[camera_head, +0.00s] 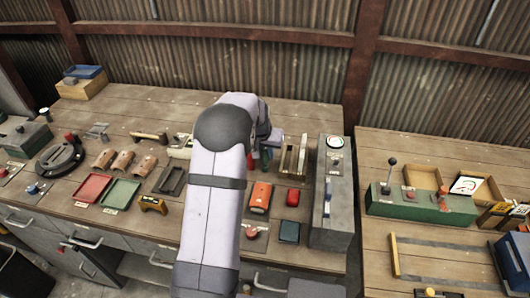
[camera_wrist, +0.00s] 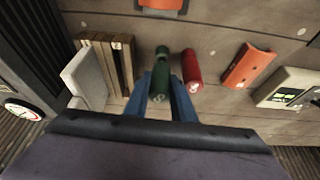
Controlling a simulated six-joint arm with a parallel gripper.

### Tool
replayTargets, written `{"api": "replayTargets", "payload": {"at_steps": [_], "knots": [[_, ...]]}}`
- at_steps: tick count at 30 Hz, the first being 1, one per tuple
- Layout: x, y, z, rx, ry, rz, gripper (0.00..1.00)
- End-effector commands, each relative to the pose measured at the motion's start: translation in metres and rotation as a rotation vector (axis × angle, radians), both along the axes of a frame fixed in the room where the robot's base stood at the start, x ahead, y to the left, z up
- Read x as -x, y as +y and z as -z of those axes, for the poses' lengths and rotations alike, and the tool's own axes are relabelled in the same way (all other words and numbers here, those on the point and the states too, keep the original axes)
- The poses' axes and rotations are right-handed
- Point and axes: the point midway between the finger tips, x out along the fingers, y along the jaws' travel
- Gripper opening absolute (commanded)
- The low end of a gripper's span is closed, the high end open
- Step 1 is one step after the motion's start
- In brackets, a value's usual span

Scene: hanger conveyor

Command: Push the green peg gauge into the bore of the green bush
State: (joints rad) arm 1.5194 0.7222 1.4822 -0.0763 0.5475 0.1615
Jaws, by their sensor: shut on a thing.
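A green cylinder (camera_wrist: 161,72), which I take to be the green peg gauge, sits between the two blue fingers of my gripper (camera_wrist: 168,98) in the wrist view. My gripper is shut on it. In the head view a bit of green (camera_head: 265,158) shows beside my arm, which hides most of the gripper. A red cylinder (camera_wrist: 192,66) lies just right of the green one in the wrist view, close to the right finger. I cannot make out the green bush or its bore as a separate thing in either view.
A slotted wooden rack (camera_wrist: 104,62) stands left of my gripper, beside a grey block (camera_wrist: 86,76). The rack (camera_head: 291,157) also shows in the head view, next to a grey machine (camera_head: 331,225). An orange box (camera_head: 260,197) and a red item (camera_head: 293,197) lie nearer the front.

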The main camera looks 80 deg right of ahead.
Motion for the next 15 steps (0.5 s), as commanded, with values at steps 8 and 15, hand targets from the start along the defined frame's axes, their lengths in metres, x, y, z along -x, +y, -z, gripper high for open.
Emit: {"api": "replayTargets", "payload": {"at_steps": [8,15], "knots": [[0.0,-0.0002,0.0023,0.001,0.0,0.0,0.0],[0.0,-0.0001,0.0068,0.0,0.0,0.0,0.0]]}}
